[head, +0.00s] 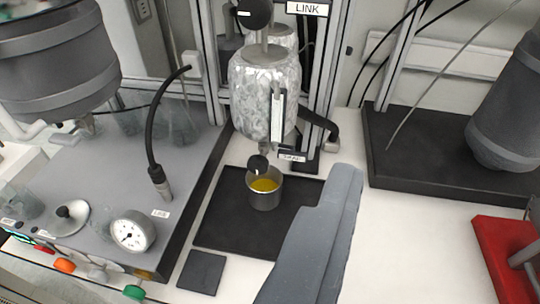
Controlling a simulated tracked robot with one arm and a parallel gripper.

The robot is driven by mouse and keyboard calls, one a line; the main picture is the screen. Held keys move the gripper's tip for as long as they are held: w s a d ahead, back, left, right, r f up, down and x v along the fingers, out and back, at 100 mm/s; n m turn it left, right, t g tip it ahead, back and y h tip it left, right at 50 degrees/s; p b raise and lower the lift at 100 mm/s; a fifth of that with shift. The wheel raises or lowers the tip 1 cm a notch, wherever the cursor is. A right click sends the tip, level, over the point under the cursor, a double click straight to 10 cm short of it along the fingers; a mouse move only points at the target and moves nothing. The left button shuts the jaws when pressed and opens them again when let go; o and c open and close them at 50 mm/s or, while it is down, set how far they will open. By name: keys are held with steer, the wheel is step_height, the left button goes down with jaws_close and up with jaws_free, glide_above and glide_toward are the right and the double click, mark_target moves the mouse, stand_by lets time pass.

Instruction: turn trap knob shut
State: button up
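A foil-wrapped vessel (264,88) hangs upright on a metal frame at the top middle. A small black round knob (258,164) sits at its lower outlet, beside a small label (292,157) too blurred to read surely. A larger black knob (254,13) is at its top, next to a label reading LINK. I cannot tell for certain which is the trap knob. My gripper (340,172), blue-grey, reaches up from the bottom, right of the lower knob and apart from it. Its parts overlap, so its opening is unclear. I see nothing held.
A grey instrument box (100,185) with a gauge (132,231) is at left. A black base (420,165) and red stand (500,255) are at right. White bench is clear between.

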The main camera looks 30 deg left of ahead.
steer(key=w+a+f+n+y+p, duration=0.1)
steer(key=w+a+f+p, duration=0.1)
steer(key=w+f, duration=0.25)
steer(key=w+a+f+n+p, duration=0.1)
steer(key=w+a+f+n, duration=0.15)
steer(key=w, duration=0.25)
steer(key=n+t+y+p, duration=0.2)
steer(key=n+y+p, duration=0.1)
steer(key=n+p, duration=0.55)
glide_toward(258, 170)
steer(key=shift+m, duration=0.7)
steer(key=p+x, duration=0.1)
steer(key=x, duration=0.3)
steer(key=p+x, duration=0.2)
steer(key=x, duration=0.2)
steer(key=shift+w+a+r, duration=0.1)
steer(key=shift+w+r, duration=0.15)
steer(key=shift+w, duration=0.1)
steer(key=shift+w+a+f, duration=0.15)
steer(key=shift+w+a, duration=0.05)
steer(key=shift+w, duration=0.45)
steer(key=shift+w+a, duration=0.1)
steer(key=shift+w, duration=0.4)
steer(key=c, duration=1)
